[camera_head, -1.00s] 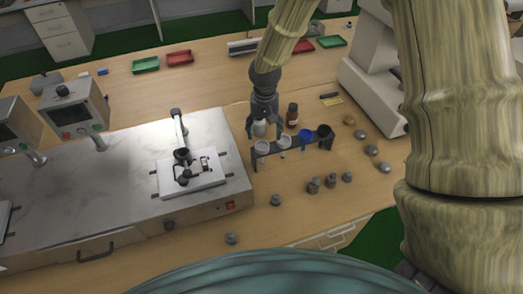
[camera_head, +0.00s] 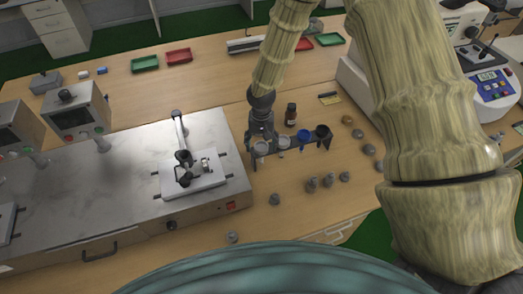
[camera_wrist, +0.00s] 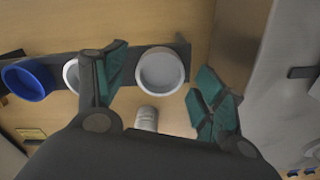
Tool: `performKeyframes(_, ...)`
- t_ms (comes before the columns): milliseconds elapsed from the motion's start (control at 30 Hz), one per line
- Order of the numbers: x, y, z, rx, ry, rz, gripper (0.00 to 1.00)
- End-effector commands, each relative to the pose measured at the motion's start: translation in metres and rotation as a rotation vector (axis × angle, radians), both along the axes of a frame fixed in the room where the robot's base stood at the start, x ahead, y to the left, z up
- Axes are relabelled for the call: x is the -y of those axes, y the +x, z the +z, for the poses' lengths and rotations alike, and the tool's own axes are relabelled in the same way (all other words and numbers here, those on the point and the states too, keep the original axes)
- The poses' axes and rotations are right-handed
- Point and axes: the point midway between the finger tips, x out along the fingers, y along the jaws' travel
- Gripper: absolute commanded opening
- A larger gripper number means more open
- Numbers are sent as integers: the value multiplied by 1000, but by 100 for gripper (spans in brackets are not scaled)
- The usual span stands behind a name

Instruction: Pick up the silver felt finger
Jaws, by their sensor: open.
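A dark rack holds a row of round cup-like pieces. A pale grey-white piece (camera_head: 261,149) is at its left end; it shows in the wrist view (camera_wrist: 160,69). A second pale piece (camera_head: 284,142) is beside it, partly behind a finger in the wrist view (camera_wrist: 71,74). I cannot tell by colour which is the silver felt finger. A blue piece (camera_head: 304,136) and a black one (camera_head: 322,131) follow. My gripper (camera_wrist: 161,88) is open and empty, its green-padded fingers apart on either side of the end piece in the picture. Contact is not visible.
A small white cylinder (camera_wrist: 147,118) stands close to the rack. Several grey metal weights (camera_head: 312,185) stand in front.

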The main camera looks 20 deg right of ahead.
Motion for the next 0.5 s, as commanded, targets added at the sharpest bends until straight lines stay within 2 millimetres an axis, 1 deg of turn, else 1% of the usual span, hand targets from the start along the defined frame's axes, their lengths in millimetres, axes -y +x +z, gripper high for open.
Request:
performKeyframes(100, 0, 0, -3, 0, 0, 1, 70)
performKeyframes(333, 0, 0, -4, 0, 0, 1, 70)
performKeyframes(367, 0, 0, -4, 0, 0, 1, 66)
performKeyframes(500, 0, 0, -4, 0, 0, 1, 41)
